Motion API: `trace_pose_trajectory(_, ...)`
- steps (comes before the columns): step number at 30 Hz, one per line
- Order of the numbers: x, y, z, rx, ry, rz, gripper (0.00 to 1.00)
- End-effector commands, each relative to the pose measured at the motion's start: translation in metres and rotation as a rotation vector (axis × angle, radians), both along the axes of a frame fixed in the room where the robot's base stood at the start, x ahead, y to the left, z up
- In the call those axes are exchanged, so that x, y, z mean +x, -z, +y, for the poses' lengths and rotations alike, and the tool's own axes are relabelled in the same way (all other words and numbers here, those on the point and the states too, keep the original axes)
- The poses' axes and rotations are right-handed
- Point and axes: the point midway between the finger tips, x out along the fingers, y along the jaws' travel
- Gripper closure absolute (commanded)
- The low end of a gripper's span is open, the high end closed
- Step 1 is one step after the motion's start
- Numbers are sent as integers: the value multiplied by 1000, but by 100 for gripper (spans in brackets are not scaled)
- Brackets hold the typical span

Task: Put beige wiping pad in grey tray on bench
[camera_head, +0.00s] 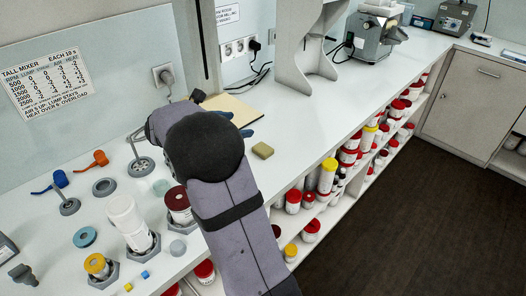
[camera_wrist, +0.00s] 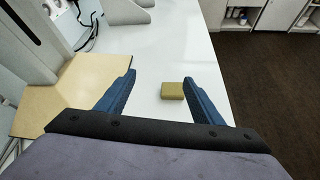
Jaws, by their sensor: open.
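The beige wiping pad (camera_head: 262,150) is a small block lying flat on the white bench, just right of my wrist in the head view. In the wrist view the pad (camera_wrist: 172,90) lies between the blue fingers of my gripper (camera_wrist: 159,78), closer to the right finger. The fingers are wide apart and hold nothing; I cannot tell their height above the pad. In the head view my arm hides most of the gripper. I cannot make out a grey tray in either view; my arm covers part of the bench.
A flat tan board (camera_wrist: 85,75) lies left of the gripper, beside a grey upright stand. Jars, including a white one (camera_head: 127,218), and rings stand at the near left. A grey machine (camera_head: 372,32) stands farther back.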

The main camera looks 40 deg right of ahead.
Motion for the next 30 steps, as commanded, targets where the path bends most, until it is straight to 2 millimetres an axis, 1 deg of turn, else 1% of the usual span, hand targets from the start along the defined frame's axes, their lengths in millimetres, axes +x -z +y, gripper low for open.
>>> trace_pose_trajectory(1,2,7,-11,28,4,-55,39)
trace_pose_trajectory(5,13,24,-35,118,7,-228,39)
trace_pose_trajectory(9,23,43,-65,261,24,-469,39)
trace_pose_trajectory(12,27,53,-83,386,45,-656,39)
trace_pose_trajectory(15,29,59,-98,522,72,-835,39)
trace_pose_trajectory(19,24,60,-111,713,117,-1055,39)
trace_pose_trajectory(23,12,54,-119,924,172,-1256,39)
trace_pose_trajectory(27,-9,39,-121,1167,236,-1445,39)
trace_pose_trajectory(30,-26,26,-118,1336,280,-1547,39)
